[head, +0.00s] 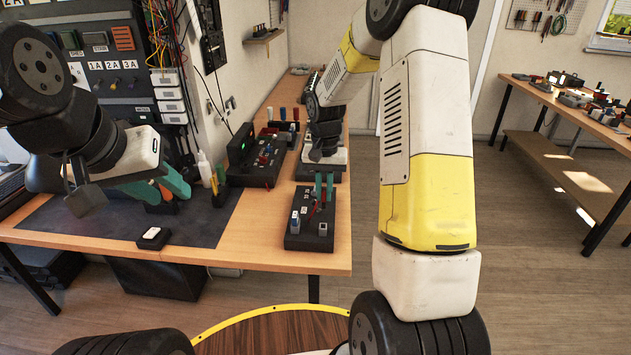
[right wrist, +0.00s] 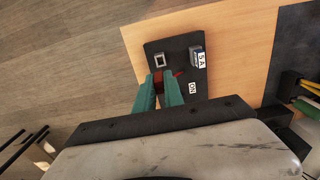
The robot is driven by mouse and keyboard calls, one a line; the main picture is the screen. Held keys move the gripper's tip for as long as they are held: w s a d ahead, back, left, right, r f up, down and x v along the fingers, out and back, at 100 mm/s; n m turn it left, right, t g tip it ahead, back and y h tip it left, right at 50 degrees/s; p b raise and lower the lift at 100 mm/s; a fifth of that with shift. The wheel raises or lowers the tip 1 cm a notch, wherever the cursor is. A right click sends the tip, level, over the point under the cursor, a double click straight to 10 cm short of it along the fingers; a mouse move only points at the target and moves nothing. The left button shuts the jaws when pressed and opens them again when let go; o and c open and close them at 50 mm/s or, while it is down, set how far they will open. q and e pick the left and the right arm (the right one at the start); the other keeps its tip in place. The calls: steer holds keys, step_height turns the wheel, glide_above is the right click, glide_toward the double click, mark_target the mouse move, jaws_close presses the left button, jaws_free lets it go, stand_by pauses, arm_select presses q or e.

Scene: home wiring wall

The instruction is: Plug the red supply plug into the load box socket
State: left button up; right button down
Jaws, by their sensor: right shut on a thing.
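My right gripper (head: 324,198) is shut on the red plug (right wrist: 158,78), a small dark red piece between its teal fingertips (right wrist: 159,88). It is over the black load box (head: 298,240), which also shows in the right wrist view (right wrist: 175,92). The grey square load box socket (right wrist: 160,60) is just beyond the plug in the right wrist view and appears uncovered; it also shows in the head view (head: 323,229). I cannot tell whether plug and box touch. My left gripper (head: 160,187) has its teal fingers spread above the dark mat, with an orange handle visible between them.
A grey-blue switch (right wrist: 196,54) marked 5A is beside the socket. A black supply unit (head: 252,172) stands farther back on the bench. A small white-topped block (head: 153,238) lies on the mat (head: 80,225). The bench's right edge is close to the load box.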

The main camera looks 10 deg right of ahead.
mark_target(324, 200)
steer(key=shift+f, duration=0.1)
steer(key=shift+f, duration=2.85)
steer(key=shift+f, duration=1.7)
steer(key=c, duration=1.4)
jaws_free()
steer(key=shift+o, duration=0.2)
steer(key=shift+r, duration=3.9)
steer(key=shift+r, duration=0.1)
